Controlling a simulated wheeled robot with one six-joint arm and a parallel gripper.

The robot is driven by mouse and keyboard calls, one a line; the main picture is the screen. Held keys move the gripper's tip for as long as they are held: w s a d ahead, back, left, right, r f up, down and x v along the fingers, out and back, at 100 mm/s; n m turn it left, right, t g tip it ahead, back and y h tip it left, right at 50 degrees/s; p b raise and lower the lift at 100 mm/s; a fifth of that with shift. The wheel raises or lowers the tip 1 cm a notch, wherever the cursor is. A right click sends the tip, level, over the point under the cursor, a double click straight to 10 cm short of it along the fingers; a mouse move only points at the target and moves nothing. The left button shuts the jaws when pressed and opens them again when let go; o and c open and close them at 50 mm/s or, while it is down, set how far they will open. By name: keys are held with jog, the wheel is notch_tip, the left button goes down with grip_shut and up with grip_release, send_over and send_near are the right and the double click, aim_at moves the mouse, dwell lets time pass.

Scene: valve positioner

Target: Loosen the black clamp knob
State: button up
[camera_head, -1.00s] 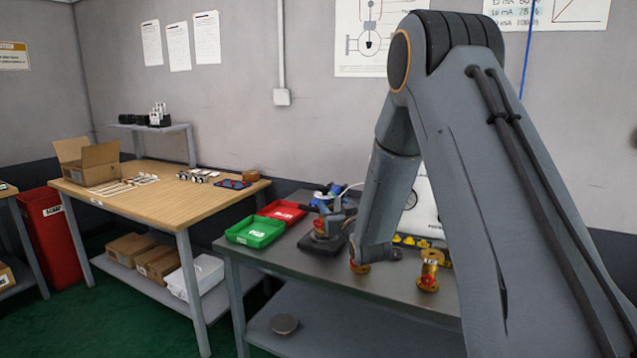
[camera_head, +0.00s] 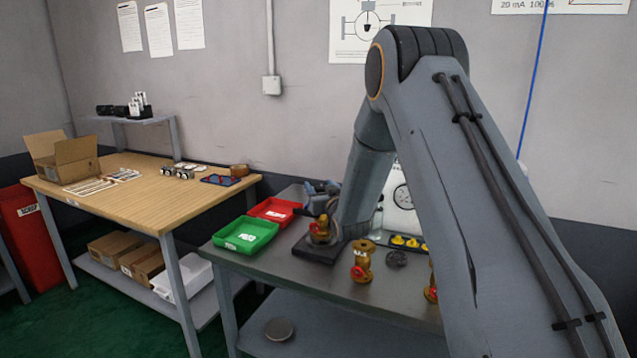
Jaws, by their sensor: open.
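I cannot make out the black clamp knob for certain. A dark fixture base (camera_head: 318,249) stands on the grey bench, with a brass and red valve body (camera_head: 320,229) on it. Blue-grey parts (camera_head: 322,188) show above and behind this valve, too small to name. My gripper is hidden behind the forearm.
Green (camera_head: 245,235) and red (camera_head: 275,211) trays sit left of the fixture. A loose brass valve (camera_head: 361,262) stands in front of my forearm's lower end; another (camera_head: 431,290) is partly covered by my arm. A wooden table (camera_head: 150,195) is at left. The bench's front-left top is clear.

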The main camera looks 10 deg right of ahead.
jog(key=shift+w, duration=1.35)
jog(key=shift+a, duration=0.1)
jog(key=c, duration=1.1)
jog(key=shift+o, duration=0.2)
